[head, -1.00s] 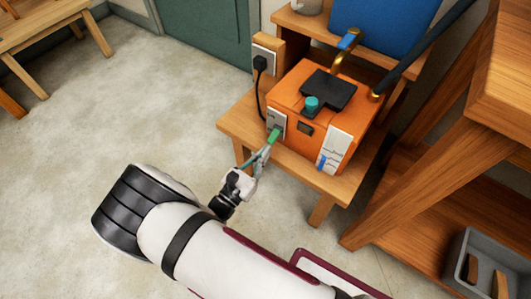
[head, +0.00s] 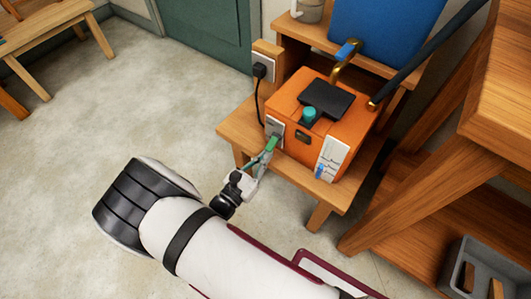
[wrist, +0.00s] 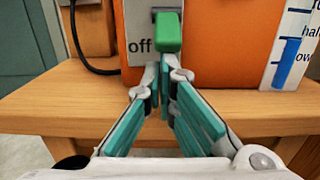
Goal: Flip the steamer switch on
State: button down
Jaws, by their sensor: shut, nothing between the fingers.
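The steamer (head: 290,103) is an orange box on a small wooden stand. Its front has a grey switch plate (head: 274,128) with a green-tipped lever (head: 272,143). In the wrist view, the green lever tip (wrist: 168,32) juts toward the camera, with the word "off" (wrist: 139,46) on the plate to its left. My gripper (head: 262,160) is at the front of the switch. Its teal fingers are shut and empty, with the fingertips (wrist: 164,72) just below the green tip. I cannot tell whether they touch it.
The wooden stand (wrist: 55,95) extends under the fingers. A black cord (head: 258,97) runs from a wall socket to the left of the steamer. A teal knob (head: 308,115) and black plate (head: 327,98) are on top. A wooden shelf unit (head: 440,180) stands at right; open floor lies left.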

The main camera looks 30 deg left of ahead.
aim_at(267, 147)
jog(key=shift+s+r+p, duration=0.1)
jog(key=shift+r+p, duration=0.1)
jog(key=shift+p, duration=0.15)
jog(key=r+g+p, duration=0.1)
jog(key=g+p, duration=0.1)
jog(key=p, duration=0.1)
jog(key=s+r+g+p, duration=0.1)
jog(key=g+p, duration=0.1)
jog(key=p, duration=0.1)
jog(key=s+r+g+p, duration=0.1)
jog(key=g+p, duration=0.2)
jog(key=shift+r, duration=0.15)
jog(key=shift+w, duration=0.1)
jog(key=shift+r+p, duration=0.35)
jog(key=shift+r, duration=0.5)
jog(key=shift+a, duration=0.1)
